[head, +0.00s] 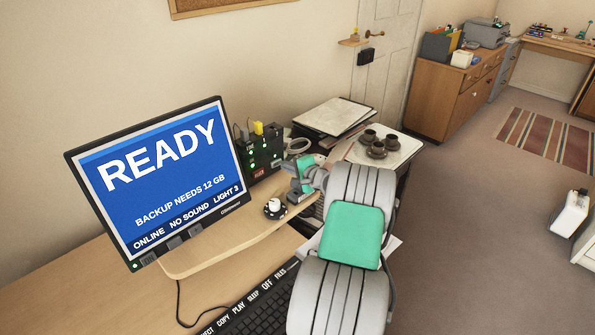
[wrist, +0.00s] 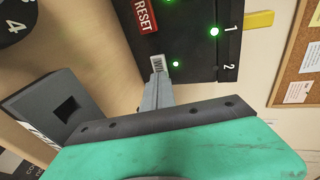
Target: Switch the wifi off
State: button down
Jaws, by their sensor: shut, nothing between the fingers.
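The black box (head: 262,153) with green lights and a red RESET label stands behind the monitor's right edge. It also shows in the wrist view (wrist: 185,25), where a small white-labelled part (wrist: 157,63), probably the wifi control, sits at its edge beside a lit green light (wrist: 176,64). The label is too small to read surely. My gripper (wrist: 157,82) is shut and empty, its tip right at that part; I cannot tell whether they touch. In the head view my gripper (head: 298,192) is beside the box, partly hidden by my arm.
The monitor (head: 160,180) reads READY, BACKUP NEEDS 12 GB, ONLINE, NO SOUND, LIGHT 3. A round dial (head: 275,208) sits on the wooden riser near my gripper. A keyboard (head: 255,305) lies in front. Dark cups (head: 377,149) stand at the right. Yellow plugs (head: 258,128) top the box.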

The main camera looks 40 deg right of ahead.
jog(key=shift+w+d, duration=0.1)
jog(key=shift+w, duration=0.65)
jog(key=shift+w+d+f+b, duration=0.15)
jog(key=shift+w+f+b, duration=0.1)
jog(key=shift+b, duration=0.25)
jog(key=shift+w+d+r+b, duration=0.1)
jog(key=shift+d+b, duration=0.1)
jog(key=shift+b, duration=0.3)
jog(key=shift+d+r, duration=0.15)
jog(key=shift+r, duration=0.3)
